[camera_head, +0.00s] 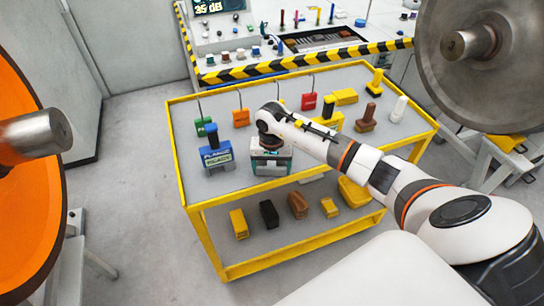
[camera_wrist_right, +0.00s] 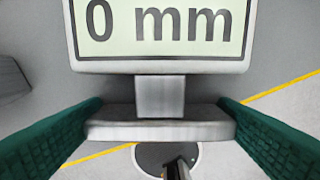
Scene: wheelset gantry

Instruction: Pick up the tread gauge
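My right gripper (camera_head: 270,148) is over the gauge from above. Its two green fingers (camera_wrist_right: 160,125) are wide apart, one at each end of the crossbar. Whether they touch it I cannot tell. My left gripper is not in view.
The yellow-framed cart (camera_head: 178,160) carries a blue device (camera_head: 215,154) left of the gauge, with red, orange and green tagged items behind. Brown and white items stand at right. The lower shelf holds several small blocks. Large wheels flank the cart; a striped console (camera_head: 290,62) stands behind.

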